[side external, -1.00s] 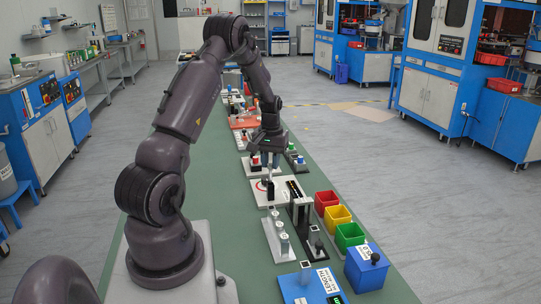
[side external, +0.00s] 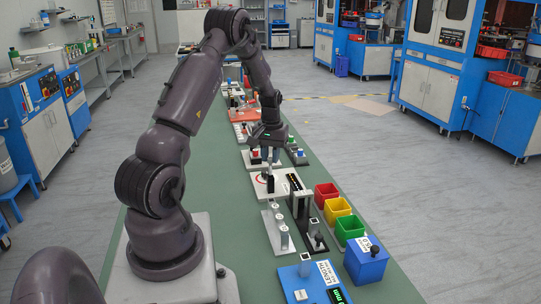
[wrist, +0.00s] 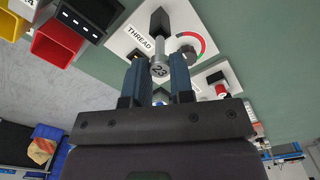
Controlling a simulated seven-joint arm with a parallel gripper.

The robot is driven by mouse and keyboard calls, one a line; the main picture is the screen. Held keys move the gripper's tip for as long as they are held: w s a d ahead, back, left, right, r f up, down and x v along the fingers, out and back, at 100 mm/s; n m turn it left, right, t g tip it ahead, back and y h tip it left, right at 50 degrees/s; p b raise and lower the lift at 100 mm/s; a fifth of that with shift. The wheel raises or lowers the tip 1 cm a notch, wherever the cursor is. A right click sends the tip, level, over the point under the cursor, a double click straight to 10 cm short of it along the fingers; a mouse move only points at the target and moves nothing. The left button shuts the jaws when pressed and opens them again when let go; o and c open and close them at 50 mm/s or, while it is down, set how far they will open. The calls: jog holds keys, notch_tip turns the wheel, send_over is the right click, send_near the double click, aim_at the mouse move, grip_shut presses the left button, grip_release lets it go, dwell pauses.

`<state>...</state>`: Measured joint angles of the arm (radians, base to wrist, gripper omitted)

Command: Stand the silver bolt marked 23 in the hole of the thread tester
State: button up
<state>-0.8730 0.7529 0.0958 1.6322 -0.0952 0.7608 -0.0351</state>
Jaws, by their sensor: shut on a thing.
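The silver bolt marked 23 (wrist: 160,70) is between the two fingers of my gripper (wrist: 159,76), its marked head facing the wrist camera. My gripper is shut on it. The thread tester (wrist: 127,38) is a white plate with a THREAD label, a black block (wrist: 160,20) and a red and green dial (wrist: 190,44). The bolt's shank runs toward the black block in the wrist view. Its lower end and the hole are not clear, so I cannot tell if it is in the hole. In the side view my gripper (side external: 268,160) is over the far part of the tester (side external: 259,190).
Red (side external: 326,191), yellow (side external: 338,208) and green (side external: 350,229) bins stand along the right edge of the green bench. A blue length tester (side external: 300,285) is at the near end. A black gauge post (side external: 303,207) stands close to the thread tester. Other stations line the bench beyond.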

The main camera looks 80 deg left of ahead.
aim_at(270, 158)
jog(key=shift+f, duration=1.75)
dwell(0.4)
jog(key=o, duration=1.3)
jog(key=shift+r, duration=4)
